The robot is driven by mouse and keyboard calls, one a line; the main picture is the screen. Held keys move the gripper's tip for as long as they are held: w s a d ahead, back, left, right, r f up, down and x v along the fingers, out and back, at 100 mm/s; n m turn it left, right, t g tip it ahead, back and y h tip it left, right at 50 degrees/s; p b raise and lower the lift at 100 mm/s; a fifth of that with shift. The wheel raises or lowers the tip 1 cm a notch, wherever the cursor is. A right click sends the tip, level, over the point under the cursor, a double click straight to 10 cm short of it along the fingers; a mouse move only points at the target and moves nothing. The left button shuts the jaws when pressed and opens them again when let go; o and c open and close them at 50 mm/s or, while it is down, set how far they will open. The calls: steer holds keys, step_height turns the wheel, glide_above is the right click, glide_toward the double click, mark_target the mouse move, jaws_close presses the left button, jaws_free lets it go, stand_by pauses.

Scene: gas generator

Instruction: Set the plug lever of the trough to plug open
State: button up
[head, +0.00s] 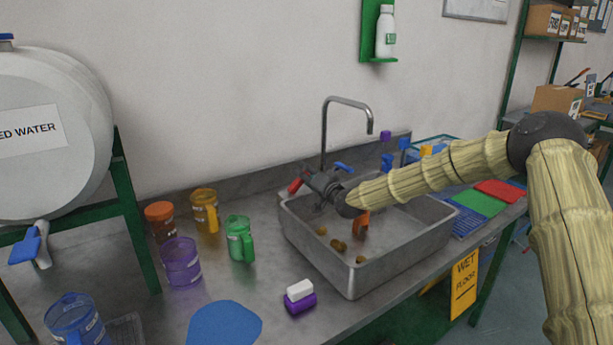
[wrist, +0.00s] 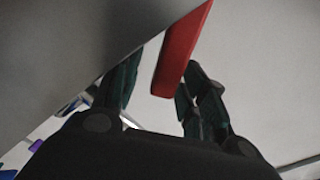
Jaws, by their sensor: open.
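A red lever (head: 295,186) shows at the trough's back left corner, partly hidden by my gripper (head: 312,184). In the wrist view a red bar (wrist: 182,52), apparently this lever, comes down from the top between the fingertips of my gripper (wrist: 163,80). The fingers are open, one on each side of it. Its lower end is free, and I cannot tell whether a finger touches it. The lever's mount is hidden.
A tap (head: 324,130) with a blue handle (head: 343,167) stands behind the trough, close to my gripper. Coloured jugs, including a green one (head: 239,238), stand left of the trough. A white and purple block (head: 299,296) lies in front. The wall is close behind.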

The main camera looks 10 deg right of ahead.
steer(key=v, duration=1.2)
